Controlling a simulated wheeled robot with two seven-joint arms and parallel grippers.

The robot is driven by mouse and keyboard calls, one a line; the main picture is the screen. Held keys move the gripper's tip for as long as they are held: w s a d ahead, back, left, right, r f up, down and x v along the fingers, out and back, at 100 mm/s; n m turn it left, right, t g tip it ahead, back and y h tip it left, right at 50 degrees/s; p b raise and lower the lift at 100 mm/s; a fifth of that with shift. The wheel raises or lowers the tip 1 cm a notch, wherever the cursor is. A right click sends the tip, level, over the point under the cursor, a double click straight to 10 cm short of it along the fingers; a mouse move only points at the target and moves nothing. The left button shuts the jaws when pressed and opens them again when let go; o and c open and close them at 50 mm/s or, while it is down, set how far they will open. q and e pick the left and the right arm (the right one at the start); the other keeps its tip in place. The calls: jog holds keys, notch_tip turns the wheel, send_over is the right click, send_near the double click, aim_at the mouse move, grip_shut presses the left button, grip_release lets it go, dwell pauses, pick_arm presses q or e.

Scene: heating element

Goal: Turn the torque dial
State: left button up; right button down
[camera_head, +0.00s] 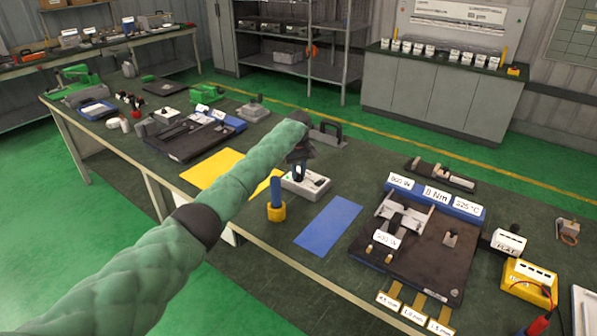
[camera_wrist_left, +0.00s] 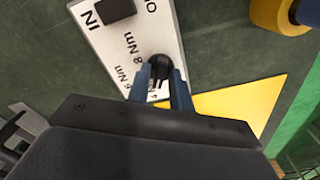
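The torque dial is a small black knob (camera_wrist_left: 160,68) on a white box with Nm markings (camera_wrist_left: 112,45). In the head view the white box (camera_head: 318,187) lies on the dark bench, partly behind my left gripper (camera_head: 298,172). In the left wrist view the two blue-grey fingers of my left gripper (camera_wrist_left: 160,85) straddle the knob, one on each side. I cannot tell whether they press on it or stand just apart. "8 Nm" and "6 Nm" are legible beside the knob. A sign (camera_head: 436,197) on the dark fixture reads "8 Nm". My right gripper is not in view.
A yellow holder (camera_head: 276,212) with a blue upright handle stands just in front of the box. A blue mat (camera_head: 328,223) lies to its right, a yellow mat (camera_head: 213,169) to its left. The dark fixture (camera_head: 445,262) fills the bench farther right.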

pick_arm(q)
grip_shut()
